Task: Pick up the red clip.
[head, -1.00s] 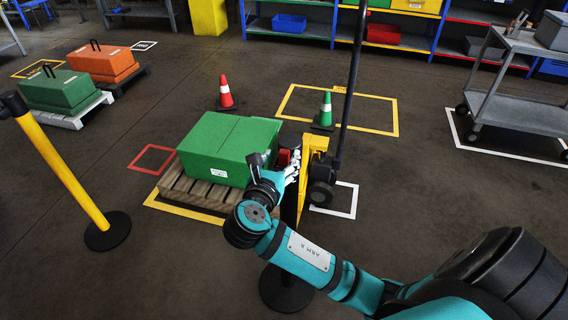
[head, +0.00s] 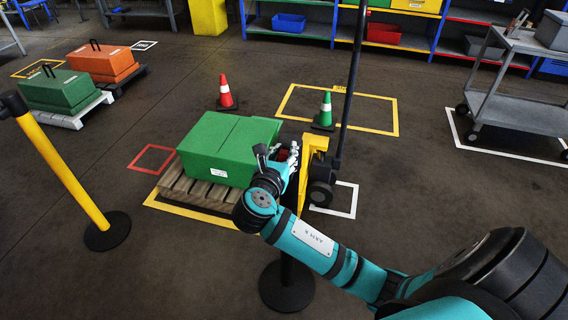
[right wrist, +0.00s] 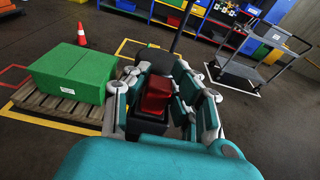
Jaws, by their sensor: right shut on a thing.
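The red clip (right wrist: 157,94) is a small red block between the fingers of my right gripper (right wrist: 160,100) in the right wrist view. A black block shows just below it. In the head view my right gripper (head: 287,155) is beside the right side of the green crate (head: 228,148), in front of the yellow upright fixture (head: 311,160). It is shut on the clip, and only a bit of red (head: 284,155) shows there. I cannot tell whether the clip still touches anything beneath it. My left gripper is not in view.
The green crate stands on a wooden pallet (head: 197,193). A black post with a round base (head: 287,287) stands below my right forearm. A black mast (head: 350,90) rises behind the hand. A red cone (head: 226,95) and a green cone (head: 325,110) stand behind.

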